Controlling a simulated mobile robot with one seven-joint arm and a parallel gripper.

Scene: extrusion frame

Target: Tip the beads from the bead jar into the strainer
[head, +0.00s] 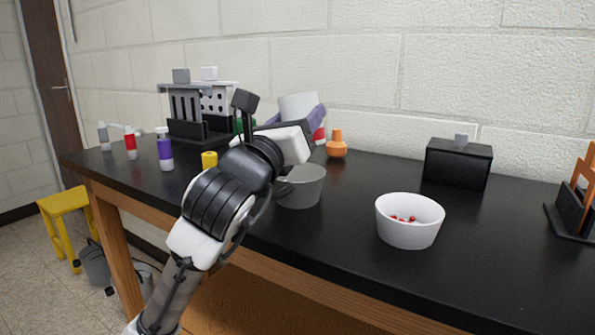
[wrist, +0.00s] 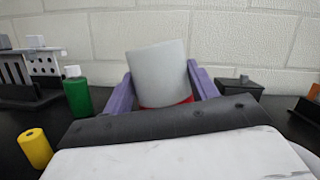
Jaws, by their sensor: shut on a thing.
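My gripper (wrist: 163,84) has purple fingers on either side of a pale grey jar (wrist: 157,68), which I take for the bead jar, and is shut on it. The jar leans slightly, with red showing at its lower end. In the head view the jar (head: 298,106) is held up above the bench, partly hidden by my gripper (head: 318,117). A grey, open-topped vessel (head: 302,190) stands below and near my wrist. A white bowl (head: 407,233) with several red beads (head: 403,219) in it stands to the right. I cannot tell for certain which vessel is the strainer.
A dark bench (head: 345,215) carries a tube rack (head: 200,110), a purple-banded bottle (head: 165,152), a yellow cylinder (head: 209,160) and an orange flask (head: 337,148). A black box (head: 458,164) stands at the back right. The bench around the white bowl is clear.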

